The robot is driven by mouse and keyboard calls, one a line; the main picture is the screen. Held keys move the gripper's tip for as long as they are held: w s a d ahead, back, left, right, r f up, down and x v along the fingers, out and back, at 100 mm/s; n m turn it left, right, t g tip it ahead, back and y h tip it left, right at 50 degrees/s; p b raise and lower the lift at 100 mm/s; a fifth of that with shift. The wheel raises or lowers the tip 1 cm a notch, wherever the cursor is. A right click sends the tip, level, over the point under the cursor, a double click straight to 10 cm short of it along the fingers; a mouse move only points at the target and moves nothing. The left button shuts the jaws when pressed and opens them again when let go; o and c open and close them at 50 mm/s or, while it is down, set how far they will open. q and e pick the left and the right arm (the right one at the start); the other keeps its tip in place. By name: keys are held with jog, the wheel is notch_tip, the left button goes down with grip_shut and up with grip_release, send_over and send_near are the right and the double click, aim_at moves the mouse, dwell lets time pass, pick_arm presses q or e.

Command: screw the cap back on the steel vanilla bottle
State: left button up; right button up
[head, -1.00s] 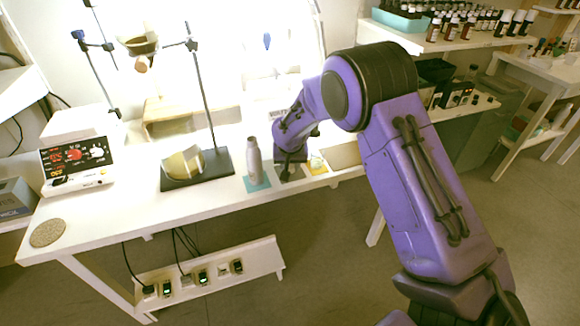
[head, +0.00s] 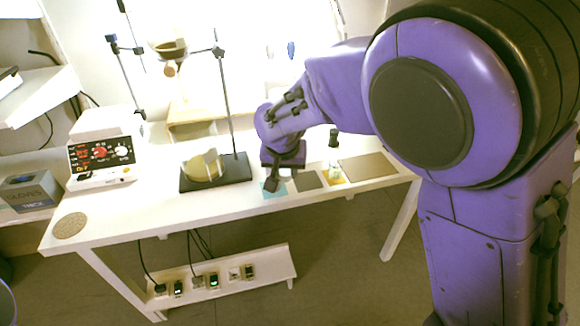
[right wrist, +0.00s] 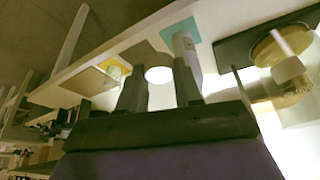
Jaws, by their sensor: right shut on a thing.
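The pale steel bottle (right wrist: 184,45) stands on a teal mat (right wrist: 189,24) in the right wrist view. In the head view my gripper hides most of it, and only part of the teal mat (head: 267,194) shows. My right gripper (head: 276,183) is over that mat. In the right wrist view its fingers (right wrist: 160,82) are shut on a bright, round, pale thing (right wrist: 158,75), seemingly the cap. The cap appears beside the bottle in that view; I cannot tell whether they touch. My left gripper is not in view.
A stand with a dark base (head: 236,168) is to the left.

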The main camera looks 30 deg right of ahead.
jog(key=s+a+f+n+y, duration=0.2)
jog(key=s+a+f+n, duration=0.2)
jog(key=a+f+n, duration=0.1)
notch_tip(320, 180, down, 2)
jog(key=shift+s+a+f+n+t, duration=0.1)
jog(key=shift+s+a+n+t, duration=0.25)
jog(key=shift+n, duration=0.35)
